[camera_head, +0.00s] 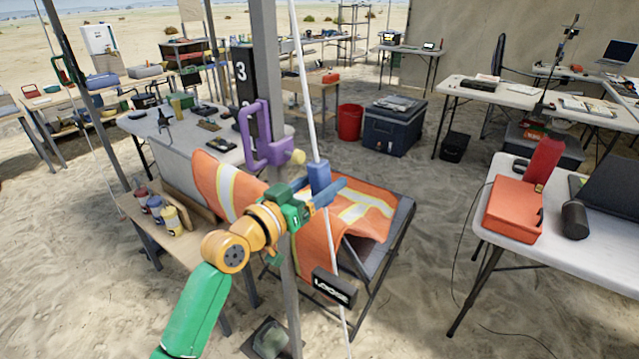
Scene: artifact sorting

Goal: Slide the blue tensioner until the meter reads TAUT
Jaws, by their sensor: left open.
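The blue tensioner (319,174) is a small block on a slanting white rope (302,75), just right of the grey pole. A black meter (331,287) lower on the same rope reads LOOSE. My left gripper (334,191) reaches in from below at the tensioner's lower part. Its blue fingers are open and overlap the tensioner in the picture. I cannot tell whether they touch it. My right gripper is not in view.
A grey upright pole (266,60) with a purple handle (262,140) stands close left of the rope. An orange vest (365,212) drapes over a low frame behind the gripper. A white table with a red case (512,209) stands at right. Open sand lies between.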

